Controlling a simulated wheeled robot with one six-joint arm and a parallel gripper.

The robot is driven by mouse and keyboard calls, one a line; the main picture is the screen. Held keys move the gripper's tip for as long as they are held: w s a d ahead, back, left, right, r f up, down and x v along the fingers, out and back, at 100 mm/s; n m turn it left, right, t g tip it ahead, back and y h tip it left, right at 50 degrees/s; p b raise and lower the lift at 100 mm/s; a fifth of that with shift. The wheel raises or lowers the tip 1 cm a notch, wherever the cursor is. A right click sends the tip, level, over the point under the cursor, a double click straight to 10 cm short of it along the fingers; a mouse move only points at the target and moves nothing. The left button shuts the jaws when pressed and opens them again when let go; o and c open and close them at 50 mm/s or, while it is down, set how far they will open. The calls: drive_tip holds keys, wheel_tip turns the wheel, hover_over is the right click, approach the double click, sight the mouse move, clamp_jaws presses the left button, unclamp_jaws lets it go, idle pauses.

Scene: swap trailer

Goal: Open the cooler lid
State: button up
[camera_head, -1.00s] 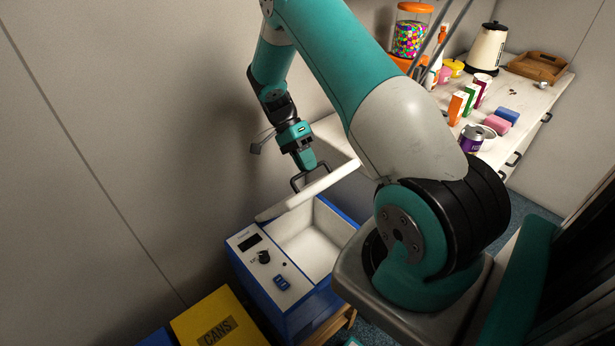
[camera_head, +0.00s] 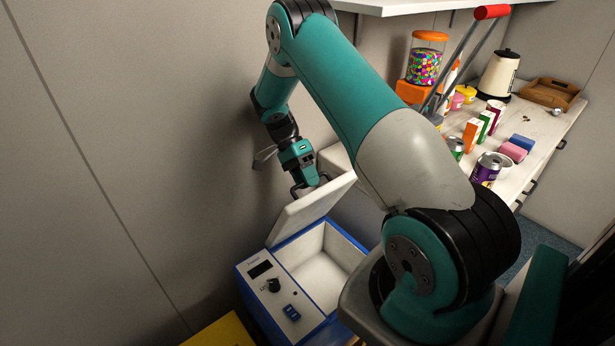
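The cooler (camera_head: 263,289) is a blue box with a white interior and a white control panel, below my arm. Its white lid (camera_head: 306,213) is raised and tilted up, with the interior open to view. My gripper (camera_head: 303,188) is at the upper edge of the lid, by the wall. Its dark fingers are partly hidden behind the lid, so I cannot tell whether they are open or shut, or whether they grip the lid or only touch it.
A grey wall (camera_head: 120,140) stands close behind and left of the cooler. A yellow bin (camera_head: 222,332) is at the bottom edge. A counter (camera_head: 548,128) at right holds a candy dispenser (camera_head: 424,62), a kettle (camera_head: 497,74), cartons and a purple can (camera_head: 485,170).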

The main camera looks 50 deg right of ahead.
drive_tip(key=shift+d+r, duration=0.1)
drive_tip(key=shift+r, duration=0.05)
drive_tip(key=shift+s+r, duration=0.1)
drive_tip(key=shift+r, duration=0.05)
wheel_tip(320, 180, up, 20)
drive_tip(key=p, duration=0.8)
drive_tip(key=shift+f, duration=0.2)
drive_tip(key=shift+r, duration=0.1)
